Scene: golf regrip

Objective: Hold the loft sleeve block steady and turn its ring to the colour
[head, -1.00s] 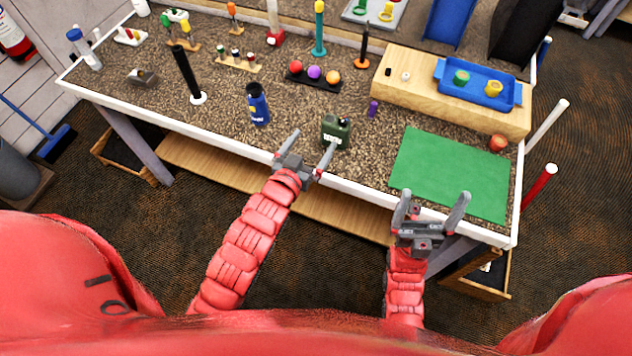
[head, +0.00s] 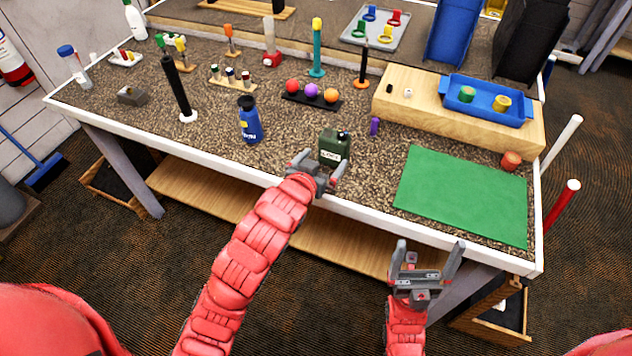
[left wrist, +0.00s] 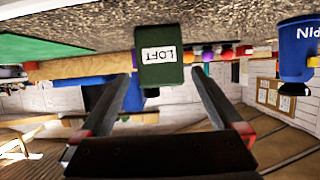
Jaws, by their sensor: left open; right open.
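The loft sleeve block (head: 333,147) is a dark green block with a white LOFT label, standing near the table's front edge. A small dark part shows on its top; the ring's colour marks are too small to tell. My left gripper (head: 320,164) is open at the block's front side. In the left wrist view, which is upside down, the block (left wrist: 160,74) shows between the two open fingers (left wrist: 163,80); I cannot tell whether they touch it. My right gripper (head: 430,252) is open and empty, in front of the table edge below the green mat.
A blue bottle (head: 249,120) stands left of the block. A small purple piece (head: 375,127) stands to its right. A green mat (head: 463,196) lies right of it. A rack of coloured balls (head: 312,98) is behind. The table's white front edge (head: 370,216) runs below the block.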

